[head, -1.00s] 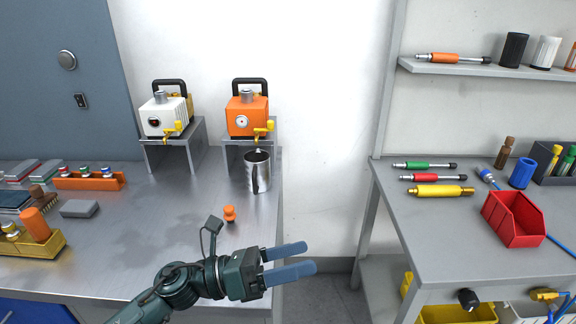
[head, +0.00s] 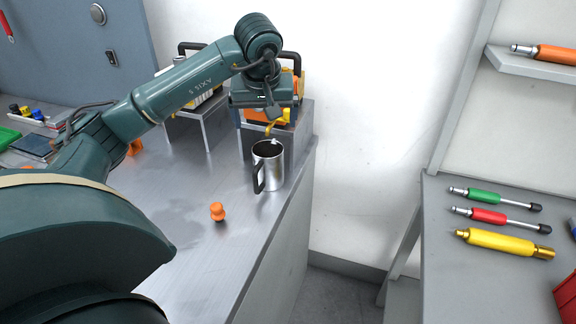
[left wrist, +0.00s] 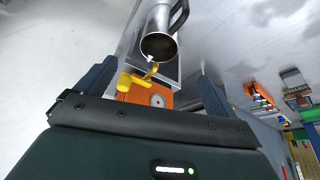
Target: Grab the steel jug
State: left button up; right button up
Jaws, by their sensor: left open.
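The steel jug (head: 272,172) stands upright on the metal bench near its right edge, with its dark handle toward the front left. In the left wrist view the jug (left wrist: 158,44) shows its open mouth, beyond and between my fingers. My left gripper (head: 264,104) is above and behind the jug, in front of the orange machine, apart from the jug. In the left wrist view the left gripper (left wrist: 155,75) has its two blue fingers spread wide with nothing held. My right gripper is not in view.
The orange machine (left wrist: 150,97) with its yellow tap (left wrist: 130,80) stands on a raised stand close to the left gripper. A small orange knob (head: 217,212) sits on the bench before the jug. A yellow tool (head: 500,243) lies on the right table.

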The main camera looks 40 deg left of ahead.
pick_arm(q)
send_near(267, 150)
jog(key=s+d, duration=0.3)
jog(key=p+x, duration=0.1)
jog(key=x, duration=0.5)
jog(key=shift+w+a+p, duration=0.1)
jog(key=shift+p, duration=0.2)
jog(key=shift+c, duration=0.2)
jog(key=c, duration=1.4)
